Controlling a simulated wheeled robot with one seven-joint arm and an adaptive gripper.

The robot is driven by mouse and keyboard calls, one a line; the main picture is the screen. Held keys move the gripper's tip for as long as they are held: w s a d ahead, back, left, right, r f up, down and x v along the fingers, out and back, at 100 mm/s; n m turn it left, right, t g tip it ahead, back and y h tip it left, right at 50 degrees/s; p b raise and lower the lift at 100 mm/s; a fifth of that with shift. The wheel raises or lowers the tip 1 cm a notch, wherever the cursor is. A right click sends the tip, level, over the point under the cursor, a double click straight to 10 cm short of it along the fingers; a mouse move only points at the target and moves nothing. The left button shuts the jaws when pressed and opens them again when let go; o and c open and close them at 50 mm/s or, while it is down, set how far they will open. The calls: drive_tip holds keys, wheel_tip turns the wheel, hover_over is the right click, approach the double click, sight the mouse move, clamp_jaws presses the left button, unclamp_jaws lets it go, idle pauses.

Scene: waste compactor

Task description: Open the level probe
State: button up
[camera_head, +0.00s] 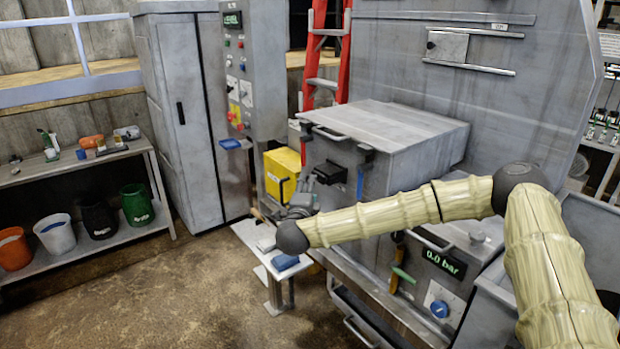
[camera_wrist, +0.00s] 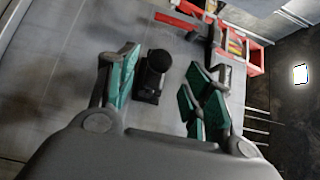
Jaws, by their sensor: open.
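I see no readable label naming the level probe. A black fitting with a round knob (camera_wrist: 157,66) stands on a grey metal face in the wrist view. It appears to be the black part (camera_head: 331,172) on the front of the grey box (camera_head: 372,160) in the head view. My gripper (camera_wrist: 165,82) is open, with green-padded fingers on either side of the knob and gaps on both sides. In the head view my gripper (camera_head: 303,197) is small and dark, in front of the box; its fingertips are hard to make out.
A red clamp handle (camera_head: 304,150) and a blue one (camera_head: 363,168) flank the black part. A yellow box (camera_head: 282,172) stands behind my gripper. Below are a small stand with a blue item (camera_head: 285,262) and a 0.0 bar display (camera_head: 443,263). Floor at the left is clear.

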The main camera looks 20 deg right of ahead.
drive_tip(key=shift+p+x, duration=0.9)
drive_tip(key=shift+x, duration=2.1)
clamp_jaws()
